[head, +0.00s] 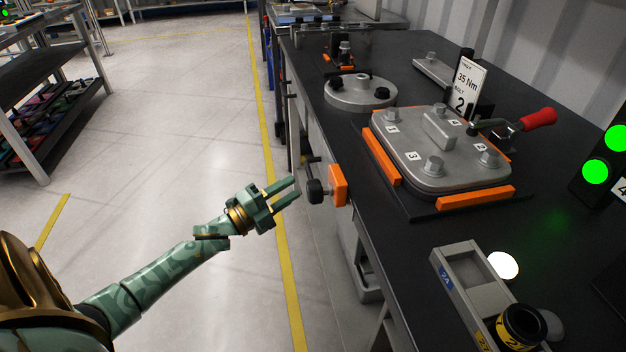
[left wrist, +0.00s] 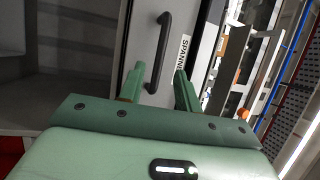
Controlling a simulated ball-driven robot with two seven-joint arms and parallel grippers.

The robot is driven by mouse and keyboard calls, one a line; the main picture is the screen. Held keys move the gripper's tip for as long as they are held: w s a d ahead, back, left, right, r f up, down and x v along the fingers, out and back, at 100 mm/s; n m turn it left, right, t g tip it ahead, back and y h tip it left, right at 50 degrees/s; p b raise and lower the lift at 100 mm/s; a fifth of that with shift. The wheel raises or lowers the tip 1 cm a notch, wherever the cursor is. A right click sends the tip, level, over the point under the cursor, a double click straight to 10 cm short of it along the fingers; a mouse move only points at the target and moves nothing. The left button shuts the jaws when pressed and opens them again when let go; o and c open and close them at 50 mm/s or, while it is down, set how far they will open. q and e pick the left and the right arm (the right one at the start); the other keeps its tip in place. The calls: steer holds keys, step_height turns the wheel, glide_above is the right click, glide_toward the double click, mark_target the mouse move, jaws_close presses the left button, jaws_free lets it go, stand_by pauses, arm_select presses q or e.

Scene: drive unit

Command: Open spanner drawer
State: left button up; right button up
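The spanner drawer (left wrist: 143,38) shows in the left wrist view as a light grey front with a black bar handle (left wrist: 158,52) and a partly hidden label starting "SPANN" (left wrist: 184,56). My left gripper (head: 294,187) is beside the bench's left side in the head view, its two green fingers apart and empty. In the left wrist view the fingers of my left gripper (left wrist: 157,80) point at the drawer front, with the handle's lower end in line between them. I cannot tell whether they touch the front. My right gripper is not in view.
A black knob on an orange block (head: 338,185) sticks out of the bench edge, close to my left fingertips. The dark bench top (head: 400,225) carries a bolted plate (head: 436,150) with a red-handled clamp (head: 538,119). Open floor (head: 180,120) lies left of the bench.

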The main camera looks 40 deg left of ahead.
mark_target(311, 174)
arm_select(q)
steer(key=b+x, duration=0.1)
steer(key=x, duration=0.5)
steer(key=shift+w+d, duration=0.1)
steer(key=shift+w, duration=0.4)
steer(key=c, duration=0.7)
jaws_close()
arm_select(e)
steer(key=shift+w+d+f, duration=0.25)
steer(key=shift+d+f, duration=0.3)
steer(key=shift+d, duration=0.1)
